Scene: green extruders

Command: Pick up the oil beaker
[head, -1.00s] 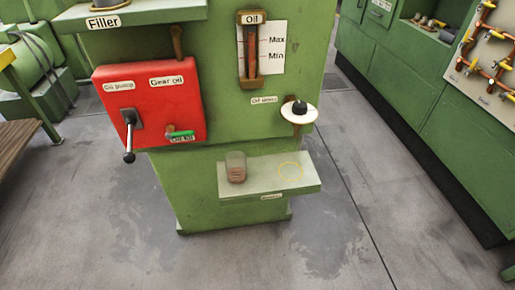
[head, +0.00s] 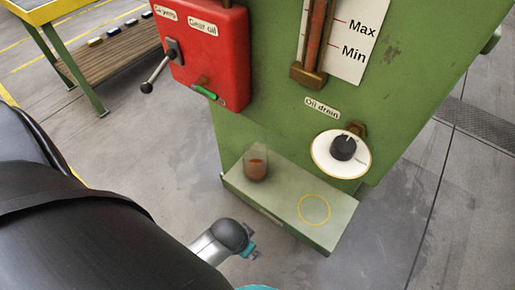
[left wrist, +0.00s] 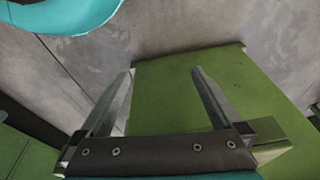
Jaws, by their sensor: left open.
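The oil beaker (head: 256,166) is a small clear cup with reddish-brown oil in its lower part. In the head view it stands upright on the left part of the pale green shelf (head: 283,211) at the foot of the machine. My left gripper shows in the left wrist view (left wrist: 163,75), with its two fingers apart and nothing between them. A green surface lies beyond the fingers. The beaker does not show in the left wrist view. My left arm fills the lower left of the head view, and its fingers cannot be made out there. My right gripper is not in view.
A yellow circle (head: 314,210) marks the shelf right of the beaker. The white oil drain dial (head: 324,157) juts out above the shelf. A red box (head: 203,55) with a lever (head: 158,70) is at upper left. Grey floor around the machine is clear.

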